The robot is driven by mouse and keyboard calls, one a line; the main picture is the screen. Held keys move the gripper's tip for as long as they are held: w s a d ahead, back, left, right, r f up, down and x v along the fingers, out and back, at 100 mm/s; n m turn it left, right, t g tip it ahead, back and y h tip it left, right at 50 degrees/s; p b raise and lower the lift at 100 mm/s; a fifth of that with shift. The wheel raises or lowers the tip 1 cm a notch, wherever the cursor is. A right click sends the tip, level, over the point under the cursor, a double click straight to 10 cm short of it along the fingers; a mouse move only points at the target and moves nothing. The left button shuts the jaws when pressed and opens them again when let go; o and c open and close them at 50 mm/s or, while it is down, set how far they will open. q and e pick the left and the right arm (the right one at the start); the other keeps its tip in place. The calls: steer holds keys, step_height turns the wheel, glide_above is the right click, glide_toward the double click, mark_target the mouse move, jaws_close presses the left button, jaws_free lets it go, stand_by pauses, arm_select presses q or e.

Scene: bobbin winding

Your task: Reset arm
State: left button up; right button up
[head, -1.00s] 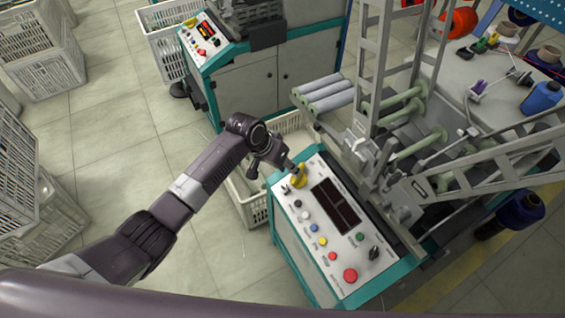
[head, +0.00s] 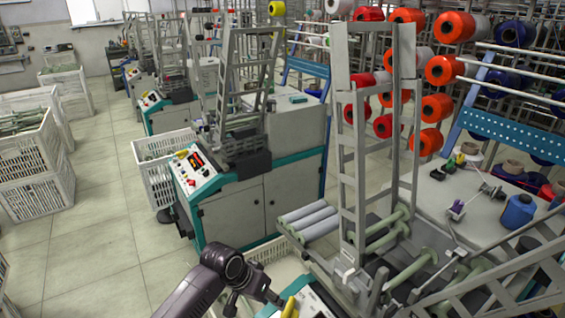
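My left arm enters at the bottom of the head view, and its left gripper (head: 270,298) is at the near winding machine's control panel (head: 312,304). Its tip is right beside a yellow knob (head: 290,306) at the panel's far left corner. I cannot tell whether the two touch or how far the fingers are apart. The lower part of the panel is cut off by the frame. My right gripper is not in view.
A white crate (head: 282,246) stands behind the gripper, and grey rolls (head: 308,222) lie on the machine beside it. A metal frame (head: 352,150) rises to the right. A second machine (head: 240,212) stands behind. Stacked crates (head: 30,165) stand at the left; the tiled floor between is clear.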

arm_select(q)
steer(key=s+a+f, duration=0.2)
steer(key=s, duration=0.5)
steer(key=s+a+f, duration=0.1)
steer(key=s, duration=0.7)
steer(key=s+a+r+n+y, duration=0.2)
steer(key=s+a, duration=0.5)
steer(key=s, duration=0.1)
steer(key=s+a+r+n+y, duration=0.1)
steer(key=s+a+r+y, duration=0.1)
steer(key=s+a, duration=0.5)
step_height(320, 180, down, 26)
steer(key=s+d, duration=0.1)
steer(key=s, duration=0.1)
steer(key=s+a+f+g, duration=0.2)
steer(key=s+a+f, duration=0.1)
steer(key=s+f, duration=1.4)
steer(key=shift+s, duration=0.2)
